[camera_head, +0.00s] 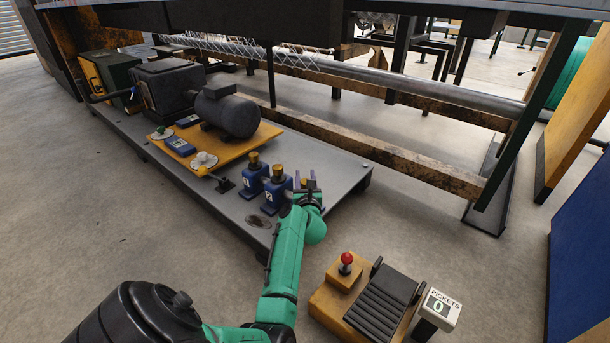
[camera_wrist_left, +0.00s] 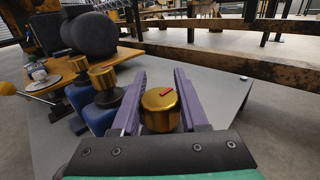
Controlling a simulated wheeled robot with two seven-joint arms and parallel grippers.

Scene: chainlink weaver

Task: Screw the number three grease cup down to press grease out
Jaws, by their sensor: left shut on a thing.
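The grease cup under my left gripper (camera_head: 306,181) has a round brass cap with a red mark on top; the cap (camera_wrist_left: 161,108) shows between the purple fingers in the left wrist view. The fingers are shut on its sides. Its body and number are hidden by the gripper. Two other grease cups, a cup marked 2 (camera_head: 276,191) and a cup marked 1 (camera_head: 254,178), stand just to the left, with blue bodies and brass caps. My right gripper is not in view.
The cups stand on a grey platform (camera_head: 345,171). A dark motor (camera_head: 226,113) and a yellow plate (camera_head: 243,146) are farther left. A pedal (camera_head: 383,301), a red-knobbed box (camera_head: 346,268) and a PICKETS counter (camera_head: 438,308) stand at the front right.

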